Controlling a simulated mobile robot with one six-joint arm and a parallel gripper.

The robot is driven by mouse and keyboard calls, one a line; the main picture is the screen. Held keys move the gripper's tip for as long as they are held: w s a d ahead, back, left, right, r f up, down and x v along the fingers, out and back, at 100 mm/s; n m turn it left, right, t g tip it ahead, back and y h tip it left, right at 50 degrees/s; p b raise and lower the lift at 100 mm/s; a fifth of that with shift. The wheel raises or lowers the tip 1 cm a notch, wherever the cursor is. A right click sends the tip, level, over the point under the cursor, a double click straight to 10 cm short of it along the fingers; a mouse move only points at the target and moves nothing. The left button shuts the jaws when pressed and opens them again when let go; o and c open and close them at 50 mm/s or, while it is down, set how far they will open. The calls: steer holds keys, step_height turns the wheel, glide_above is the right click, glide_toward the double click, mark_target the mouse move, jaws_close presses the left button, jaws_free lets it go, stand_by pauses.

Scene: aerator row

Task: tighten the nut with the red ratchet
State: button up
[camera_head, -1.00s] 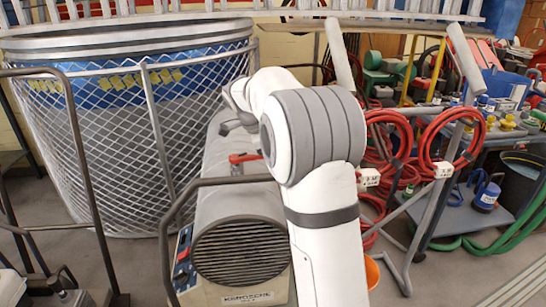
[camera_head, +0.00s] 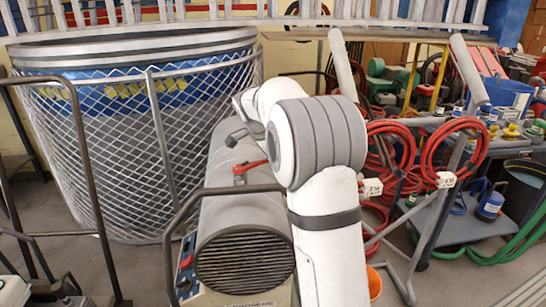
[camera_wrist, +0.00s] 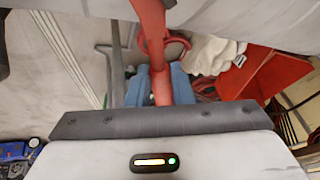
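The red ratchet (camera_wrist: 161,84) runs down the middle of the wrist view between the two blue fingers of my gripper (camera_wrist: 160,92). The fingers lie close along both sides of its handle and appear shut on it. In the head view a red bar (camera_head: 252,165), which looks like the ratchet, lies across the top of the grey kerosene heater (camera_head: 240,215), by a small grey block. My arm hides part of that area, and the fingers cannot be made out there. The nut cannot be made out in either view.
A dark tubular handle (camera_head: 180,215) rises around the heater's front. A large mesh-sided tub (camera_head: 110,150) stands behind at left. Red hoses (camera_head: 395,155) hang on a stand at right, near a cluttered bench. A red panel (camera_wrist: 268,70) shows at right in the wrist view.

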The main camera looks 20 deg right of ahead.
jaws_close()
steer(key=shift+s+m+b, duration=0.35)
steer(key=shift+m, duration=0.05)
steer(key=shift+s+m+g+h+b, duration=0.5)
steer(key=shift+s+m+g, duration=0.3)
steer(key=shift+s+m, duration=0.8)
steer(key=shift+w, duration=0.1)
steer(key=s+m+g, duration=0.1)
steer(key=m, duration=0.1)
steer(key=s+a+m, duration=0.1)
steer(key=s+m, duration=0.1)
steer(key=shift+s+a+g, duration=0.15)
steer(key=shift+s+g, duration=0.1)
steer(key=shift+g, duration=0.15)
